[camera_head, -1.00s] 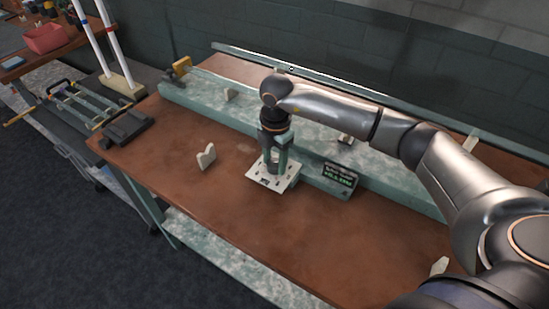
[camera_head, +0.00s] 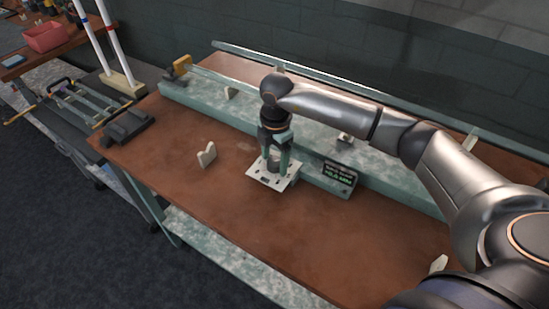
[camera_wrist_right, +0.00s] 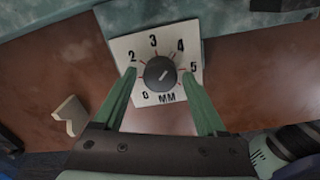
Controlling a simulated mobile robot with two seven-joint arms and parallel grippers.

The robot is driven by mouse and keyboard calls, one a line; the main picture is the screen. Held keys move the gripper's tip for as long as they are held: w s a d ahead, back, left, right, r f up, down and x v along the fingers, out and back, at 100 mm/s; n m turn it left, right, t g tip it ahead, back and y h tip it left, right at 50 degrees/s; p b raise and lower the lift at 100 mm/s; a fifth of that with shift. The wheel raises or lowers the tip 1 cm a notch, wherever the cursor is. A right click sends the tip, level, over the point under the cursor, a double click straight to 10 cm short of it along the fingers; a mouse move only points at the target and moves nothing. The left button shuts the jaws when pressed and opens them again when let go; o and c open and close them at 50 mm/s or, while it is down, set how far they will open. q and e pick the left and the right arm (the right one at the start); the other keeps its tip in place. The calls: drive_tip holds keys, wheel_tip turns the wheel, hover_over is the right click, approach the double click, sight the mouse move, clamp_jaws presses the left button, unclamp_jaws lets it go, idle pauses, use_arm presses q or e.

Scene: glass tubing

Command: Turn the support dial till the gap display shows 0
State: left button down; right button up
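The support dial is a dark round knob (camera_wrist_right: 160,74) on a white plate (camera_head: 257,179) marked 0 to 5 and MM. In the right wrist view a light line on the knob slants to the upper right, roughly toward the 4. My right gripper (camera_head: 276,168) points down over the knob. Its green fingers stand on either side of the knob in the right wrist view (camera_wrist_right: 159,73), with a gap visible at each side. My left gripper is out of view.
A long pale green beam (camera_head: 210,99) runs along the table behind the dial. A cream notched support (camera_head: 207,155) stands left of the plate. The brown tabletop (camera_head: 260,230) in front is clear. A dark block (camera_head: 127,125) lies at the left edge.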

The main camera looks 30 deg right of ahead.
sight(276, 162)
drive_tip(key=shift+o, duration=0.4)
drive_tip(key=shift+r, duration=0.1)
wheel_tip(276, 162, up, 12)
drive_tip(key=b, duration=0.1)
drive_tip(key=shift+s+r, duration=0.15)
drive_tip(key=shift+s, duration=0.05)
idle(0.4)
